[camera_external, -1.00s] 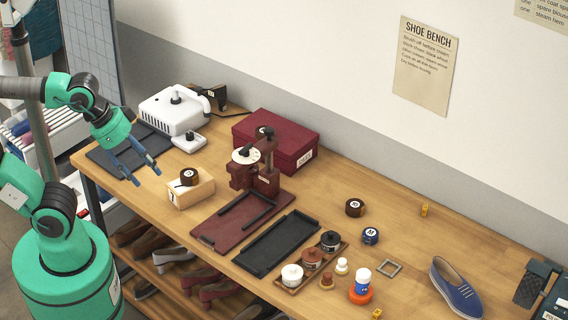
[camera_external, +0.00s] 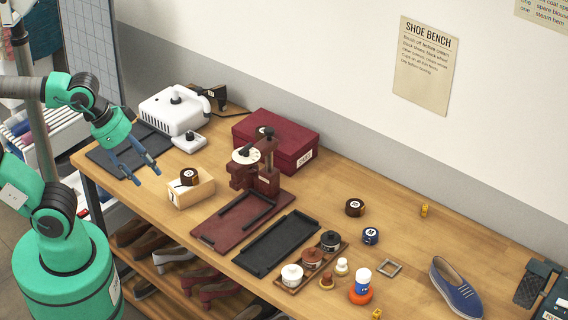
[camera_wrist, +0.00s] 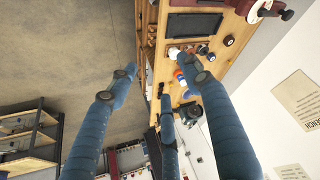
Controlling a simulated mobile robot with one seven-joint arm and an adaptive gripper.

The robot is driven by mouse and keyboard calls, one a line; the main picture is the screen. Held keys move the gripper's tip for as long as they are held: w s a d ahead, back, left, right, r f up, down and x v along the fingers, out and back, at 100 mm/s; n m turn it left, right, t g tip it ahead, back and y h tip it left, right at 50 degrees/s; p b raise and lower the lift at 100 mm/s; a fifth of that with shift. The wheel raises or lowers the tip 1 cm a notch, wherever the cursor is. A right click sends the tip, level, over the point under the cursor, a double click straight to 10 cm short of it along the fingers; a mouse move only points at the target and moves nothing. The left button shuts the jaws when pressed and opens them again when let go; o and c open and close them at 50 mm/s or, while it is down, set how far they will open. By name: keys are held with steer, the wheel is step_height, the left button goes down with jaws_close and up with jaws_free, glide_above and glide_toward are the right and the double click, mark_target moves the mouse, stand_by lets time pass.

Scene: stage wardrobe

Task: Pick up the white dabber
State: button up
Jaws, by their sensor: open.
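The white dabber (camera_external: 342,266), a small white-topped piece, stands upright on the wooden bench (camera_external: 405,235). It is just right of the pot tray and behind a similar brown dabber (camera_external: 327,282). My gripper (camera_external: 147,178) is open and empty at the bench's left end, above the front edge, far from the dabber. Its blue fingers are spread apart in the wrist view (camera_wrist: 157,75). There the small bench items are partly hidden behind a finger, and I cannot pick out the dabber.
A wooden tray (camera_external: 284,288) holds white, brown and black pots left of the dabber. A white-and-blue bottle on an orange base (camera_external: 361,291) stands close to its right. A black tray (camera_external: 275,245), maroon press (camera_external: 262,178) and wooden box (camera_external: 196,193) lie between gripper and dabber.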

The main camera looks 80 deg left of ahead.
steer(key=w+r+g+p, duration=0.1)
steer(key=w+r+p, duration=0.3)
steer(key=w, duration=1.2)
steer(key=g+p, duration=0.5)
steer(key=p, duration=0.3)
glide_above(344, 264)
step_height(344, 264, down, 30)
steer(key=f, duration=0.1)
steer(key=shift+r, duration=0.25)
steer(key=shift+f, duration=4.3)
